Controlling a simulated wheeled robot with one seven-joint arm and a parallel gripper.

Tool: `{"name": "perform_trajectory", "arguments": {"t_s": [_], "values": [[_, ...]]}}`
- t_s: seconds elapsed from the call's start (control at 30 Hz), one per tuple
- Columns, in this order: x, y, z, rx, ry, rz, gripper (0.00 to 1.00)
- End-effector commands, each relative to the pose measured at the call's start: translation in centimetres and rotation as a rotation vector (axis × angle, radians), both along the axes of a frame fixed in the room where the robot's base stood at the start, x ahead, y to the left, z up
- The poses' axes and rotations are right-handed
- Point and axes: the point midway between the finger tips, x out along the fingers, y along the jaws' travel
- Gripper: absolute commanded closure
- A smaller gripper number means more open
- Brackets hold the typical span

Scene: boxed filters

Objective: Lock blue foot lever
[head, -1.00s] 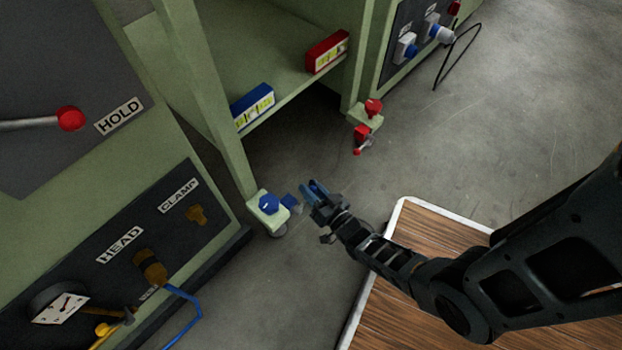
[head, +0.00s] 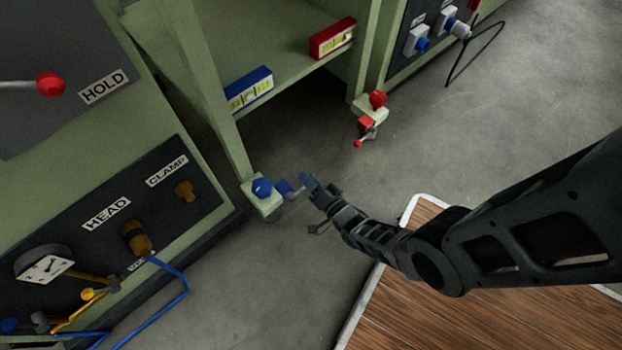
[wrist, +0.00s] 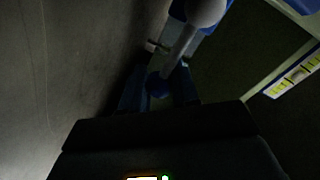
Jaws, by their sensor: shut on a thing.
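The blue foot lever is at the foot of the near green table leg. Its blue block (head: 284,187) sits beside a blue knob (head: 262,187) on a pale green foot plate (head: 268,206). My gripper (head: 309,182) is just right of the block, low over the floor. In the wrist view, the lever's grey rod (wrist: 182,48) runs down to a blue ball end (wrist: 158,86), which lies between my fingers (wrist: 158,90). My gripper is shut on this ball end. In the head view, the fingers hide the ball.
A red foot lever (head: 366,124) is on the farther leg. A machine panel with a brass clamp knob (head: 185,191) and blue hose (head: 184,278) stands left. A wooden platform (head: 440,310) lies below my arm.

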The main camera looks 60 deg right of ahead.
Motion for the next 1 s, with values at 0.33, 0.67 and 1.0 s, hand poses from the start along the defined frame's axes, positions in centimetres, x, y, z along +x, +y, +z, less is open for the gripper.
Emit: {"name": "perform_trajectory", "arguments": {"t_s": [0.33,0.67,1.0], "values": [[-0.18,0.2,-0.47,0.01,0.01,0.004,1.0],[-0.14,0.21,-0.42,0.01,0.008,0.005,0.49],[-0.04,0.13,-0.18,0.008,0.002,0.003,0.47]]}}
